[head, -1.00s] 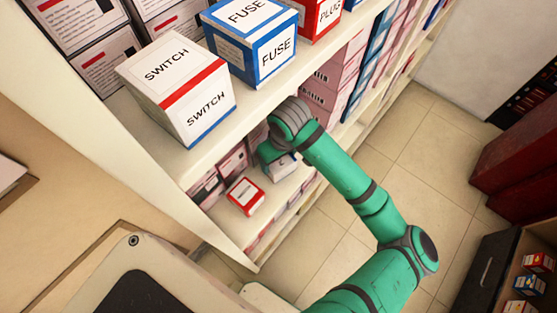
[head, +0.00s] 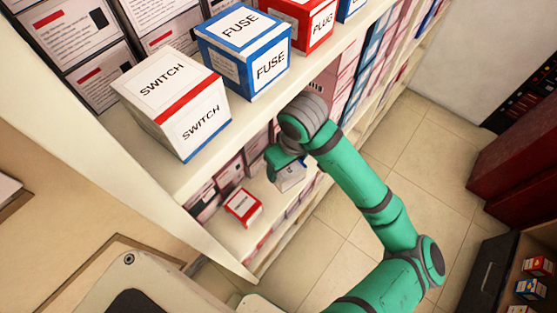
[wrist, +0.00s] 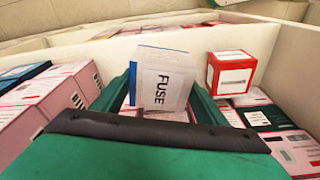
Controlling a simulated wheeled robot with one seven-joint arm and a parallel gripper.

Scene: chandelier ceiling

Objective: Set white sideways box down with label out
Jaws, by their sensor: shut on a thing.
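My gripper (wrist: 166,92) is shut on a white box (wrist: 164,76), with one green finger on each side of it. The box's label facing the wrist camera reads FUSE, with the letters running sideways. I cannot tell whether the box touches the shelf.
A small red box (head: 243,207) sits to the left on the lower shelf (head: 232,241). Packed boxes (head: 207,200) stand behind. The upper shelf (head: 165,174) above holds a SWITCH box (head: 172,103), a blue FUSE box (head: 243,52) and a red PLUG box (head: 309,27).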

